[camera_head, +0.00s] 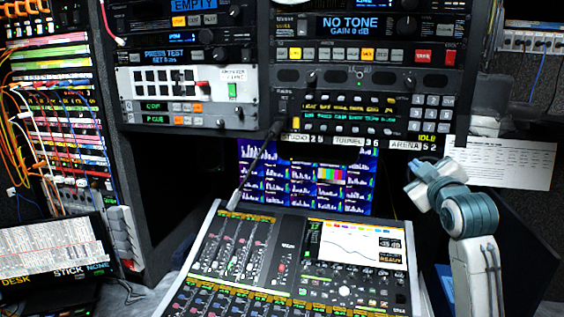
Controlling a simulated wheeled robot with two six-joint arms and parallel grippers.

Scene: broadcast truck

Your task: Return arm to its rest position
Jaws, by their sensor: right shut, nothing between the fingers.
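My right arm comes up from the lower right, with a white link and a teal joint, and bends left at its top. My right gripper (418,190) is at the far end of it, to the right of the screen bank and above the right edge of the mixing console. It is shut with nothing in it. It is small in the view and partly turned away, so its fingertips are hard to make out. My left gripper and left arm are not in view.
The mixing console (285,225) stands in front, with a thin dark stalk (259,155) rising from it. Equipment racks (360,75) fill the back. A patch bay with cables (60,120) and a laptop-like screen (50,250) are at left. A paper sheet (510,163) hangs behind my arm.

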